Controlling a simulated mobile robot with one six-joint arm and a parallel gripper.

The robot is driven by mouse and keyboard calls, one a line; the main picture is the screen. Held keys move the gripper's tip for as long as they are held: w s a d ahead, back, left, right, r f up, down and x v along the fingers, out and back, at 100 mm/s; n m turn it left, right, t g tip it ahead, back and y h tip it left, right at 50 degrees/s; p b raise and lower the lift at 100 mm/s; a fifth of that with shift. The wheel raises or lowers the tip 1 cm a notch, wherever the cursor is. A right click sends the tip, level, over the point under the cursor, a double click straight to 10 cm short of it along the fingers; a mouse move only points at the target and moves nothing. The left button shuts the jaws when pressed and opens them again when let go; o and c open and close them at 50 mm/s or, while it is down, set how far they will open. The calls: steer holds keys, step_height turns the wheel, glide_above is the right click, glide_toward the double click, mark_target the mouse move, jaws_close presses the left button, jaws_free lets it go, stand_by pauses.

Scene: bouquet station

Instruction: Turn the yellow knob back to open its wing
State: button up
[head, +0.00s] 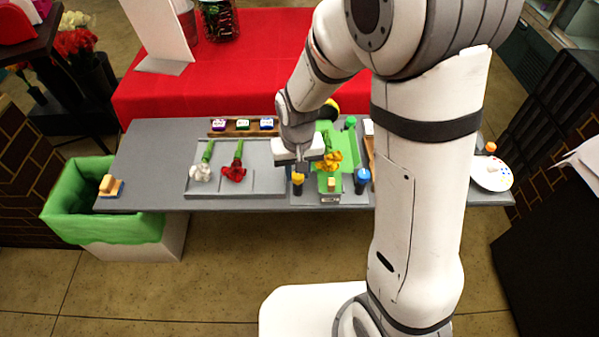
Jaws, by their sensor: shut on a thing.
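The yellow knob (298,178) sits on a dark post at the front left of the green bouquet fixture. My gripper (298,168) points down over it and is shut on it; its fingers largely hide the grip. A yellow flower (331,161) lies on the green wrap (348,158) just right of my gripper. A blue knob (362,176) stands on a similar post on the right side of the fixture. How far the yellow knob's wing is turned is hidden by my gripper and arm.
A grey tray (255,187) to the left holds a white flower (202,172) and a red flower (235,172). A wooden rack (212,132) with small labelled blocks is behind.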

mark_target(298, 175)
steer(key=n+b, duration=0.1)
steer(key=n, duration=0.2)
steer(key=shift+s+f+n, duration=0.1)
steer(key=shift+f+n, duration=0.05)
steer(key=shift+n, duration=0.15)
steer(key=shift+n+b, duration=0.5)
steer(key=shift+n, duration=1.2)
steer(key=o, duration=1)
steer(key=shift+c, duration=0.2)
steer(key=shift+r, duration=4.05)
